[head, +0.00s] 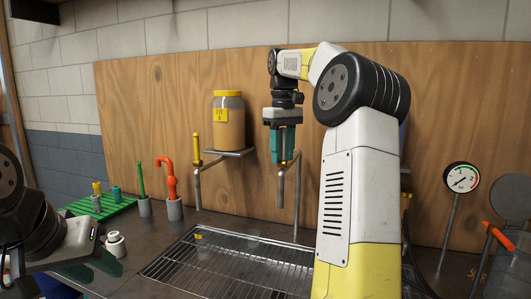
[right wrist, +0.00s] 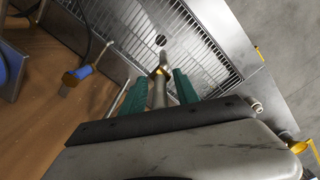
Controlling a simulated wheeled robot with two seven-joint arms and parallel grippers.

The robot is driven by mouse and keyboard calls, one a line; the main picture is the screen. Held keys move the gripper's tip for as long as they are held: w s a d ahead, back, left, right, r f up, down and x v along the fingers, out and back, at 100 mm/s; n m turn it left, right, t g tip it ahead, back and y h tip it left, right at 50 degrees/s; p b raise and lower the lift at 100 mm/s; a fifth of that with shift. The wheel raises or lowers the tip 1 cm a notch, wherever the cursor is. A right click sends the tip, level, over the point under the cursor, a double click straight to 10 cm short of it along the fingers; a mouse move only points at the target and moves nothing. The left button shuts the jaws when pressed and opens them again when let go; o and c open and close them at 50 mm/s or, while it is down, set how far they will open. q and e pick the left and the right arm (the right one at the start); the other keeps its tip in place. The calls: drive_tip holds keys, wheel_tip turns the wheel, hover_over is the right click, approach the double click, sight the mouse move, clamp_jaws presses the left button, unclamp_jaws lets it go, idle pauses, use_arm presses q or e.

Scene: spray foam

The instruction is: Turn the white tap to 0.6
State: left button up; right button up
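My right gripper (head: 282,146) points down from above at a tap on the wooden back panel. In the right wrist view its teal fingers (right wrist: 158,88) stand apart on either side of a grey pipe (right wrist: 159,95) with a yellow lever (right wrist: 160,71) near its end. In the head view the gripper hides most of this tap; its spout (head: 281,185) shows below the fingers. No white marking on it is visible. My left gripper (head: 94,268) is low at the left edge over the counter, its dark teal fingers apart and empty.
A yellow-lidded jar (head: 228,120) stands on a shelf beside another tap with a yellow lever (head: 197,148). A metal drain grid (head: 235,266) lies below. Nozzles (head: 170,182) and a small white object (head: 115,244) stand left. A gauge (head: 461,178) stands right.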

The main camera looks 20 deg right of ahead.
drive_tip(key=shift+c, duration=0.5)
clamp_jaws()
idle(0.8)
